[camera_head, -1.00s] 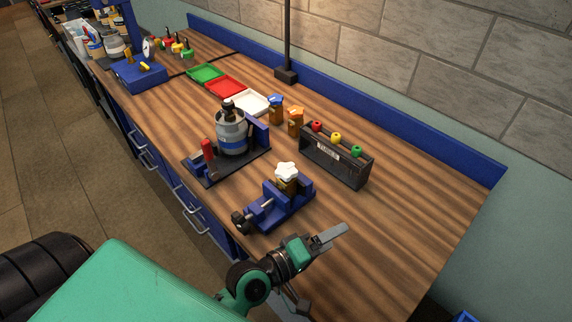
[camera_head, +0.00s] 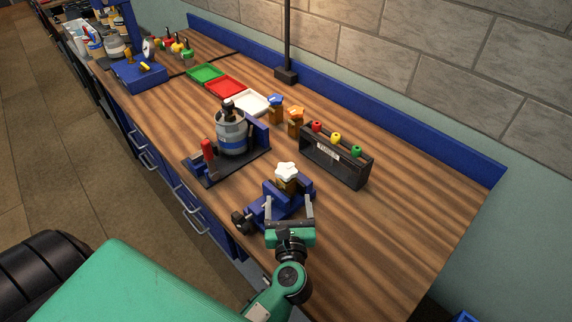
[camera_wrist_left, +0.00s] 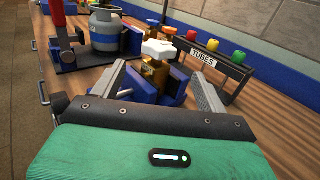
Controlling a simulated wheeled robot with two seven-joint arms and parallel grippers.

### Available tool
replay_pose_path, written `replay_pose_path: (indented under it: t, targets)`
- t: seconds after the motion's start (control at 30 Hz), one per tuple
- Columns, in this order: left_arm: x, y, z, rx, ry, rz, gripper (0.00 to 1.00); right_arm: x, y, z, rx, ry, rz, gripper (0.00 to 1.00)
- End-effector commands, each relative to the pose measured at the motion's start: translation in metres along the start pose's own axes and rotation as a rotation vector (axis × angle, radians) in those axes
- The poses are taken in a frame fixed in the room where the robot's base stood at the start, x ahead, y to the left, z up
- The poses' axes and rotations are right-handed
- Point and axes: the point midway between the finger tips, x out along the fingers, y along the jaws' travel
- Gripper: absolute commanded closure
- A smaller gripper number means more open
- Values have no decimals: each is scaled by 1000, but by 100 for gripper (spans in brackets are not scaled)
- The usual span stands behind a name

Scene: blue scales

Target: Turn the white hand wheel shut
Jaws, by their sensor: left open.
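The white hand wheel (camera_head: 286,170) is a lobed knob on top of a brass valve body (camera_head: 287,185). It also shows in the wrist view (camera_wrist_left: 159,49), just beyond my fingers. The valve is upright in a blue vise (camera_head: 262,212) near the bench's front edge. My left gripper (camera_head: 289,203) is open and empty, with its fingers spread and pointing at the valve. The wheel is beyond the fingertips and apart from them. In the wrist view the gripper (camera_wrist_left: 158,72) frames the valve between its two fingers. My right gripper is not in view.
A grey gas cylinder (camera_head: 231,133) on a dark stand is left of the vise. A dark tube rack (camera_head: 335,163) with coloured knobs is to the right. Blue-topped (camera_head: 276,108) and orange-topped (camera_head: 296,120) valves stand behind. The bench's right end is clear.

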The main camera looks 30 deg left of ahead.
Motion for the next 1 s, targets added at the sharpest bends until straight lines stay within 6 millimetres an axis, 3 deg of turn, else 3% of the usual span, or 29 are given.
replay_pose_path:
  t: [0.17,0.6,0.8,1.0]
  targets:
    - [23,0,4,1,-1,3,25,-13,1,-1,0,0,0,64]
    - [111,1,4,3,-2,2,25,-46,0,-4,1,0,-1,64]
    - [131,0,2,2,-1,1,25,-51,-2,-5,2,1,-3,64]
    - [136,1,0,2,0,1,25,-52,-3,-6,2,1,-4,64]
